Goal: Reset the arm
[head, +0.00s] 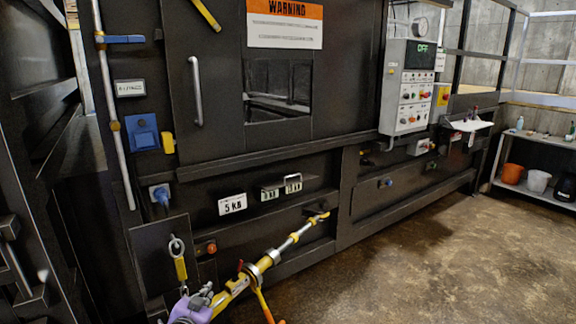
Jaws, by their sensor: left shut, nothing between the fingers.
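A long yellow and silver ratchet-like arm (272,258) slants across the lower front of the compactor (345,190). Its upper right end lies at the lower panel, and an orange-tipped handle (262,303) hangs from its middle. My left gripper (205,297), grey on a purple link, is at the bottom edge by the arm's lower left end. It is shut and empty. I cannot tell whether it touches the arm. My right gripper is not in view.
A chain link with a yellow piece (180,262) hangs left of the arm. A control box (410,88) with a display reading OFF is at upper right. A shelf (545,140) with buckets stands far right. The brown floor (430,260) at right is clear.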

